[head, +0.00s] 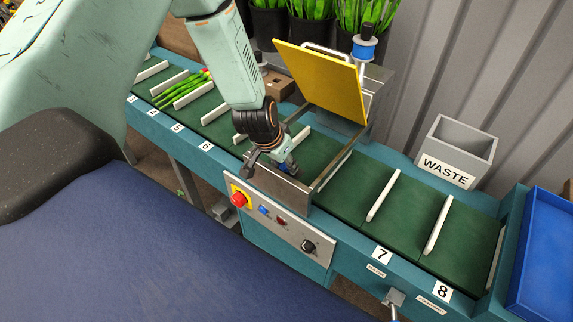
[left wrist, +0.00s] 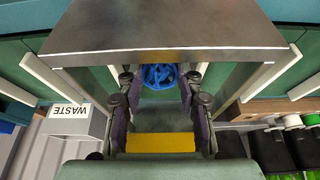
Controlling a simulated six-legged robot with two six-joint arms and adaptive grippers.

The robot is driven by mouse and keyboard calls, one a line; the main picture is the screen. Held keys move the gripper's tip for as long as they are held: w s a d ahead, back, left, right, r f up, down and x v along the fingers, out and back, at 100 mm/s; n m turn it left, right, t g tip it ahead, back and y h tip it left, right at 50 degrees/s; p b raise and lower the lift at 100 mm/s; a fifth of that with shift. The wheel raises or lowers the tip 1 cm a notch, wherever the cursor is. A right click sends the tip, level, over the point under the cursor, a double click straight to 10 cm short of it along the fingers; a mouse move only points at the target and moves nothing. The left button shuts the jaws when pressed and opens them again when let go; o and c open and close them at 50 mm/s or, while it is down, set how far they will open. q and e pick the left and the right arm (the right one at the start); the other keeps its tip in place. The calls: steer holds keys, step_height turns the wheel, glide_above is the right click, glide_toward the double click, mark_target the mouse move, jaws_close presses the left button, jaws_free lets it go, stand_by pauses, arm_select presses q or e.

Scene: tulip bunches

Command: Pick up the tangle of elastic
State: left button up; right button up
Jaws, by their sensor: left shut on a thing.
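The tangle of elastic (left wrist: 160,76) is a small blue knot of loops. In the left wrist view it sits between the fingertips of my left gripper (left wrist: 158,88), which is shut on it. In the head view my left gripper (head: 278,164) reaches down into the metal frame of the machine on the belt, and a bit of the blue tangle (head: 288,167) shows beside the fingers. The fingers hide part of it. My right gripper is not in view.
The yellow guard (head: 320,80) stands raised behind my gripper. Metal bars of the frame flank the fingers. A grey waste bin (head: 455,150) stands behind the belt at the right, and a blue crate (head: 545,250) at the far right. Green stems (head: 182,88) lie on the belt at the left.

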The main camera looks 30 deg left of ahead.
arm_select(q)
steer(key=shift+a, duration=0.1)
steer(key=shift+s+a+r, duration=0.1)
steer(key=shift+r+p, duration=0.25)
steer(key=shift+p, duration=0.05)
step_height(320, 180, up, 17)
steer(key=p, duration=1.1)
steer(key=shift+r, duration=0.1)
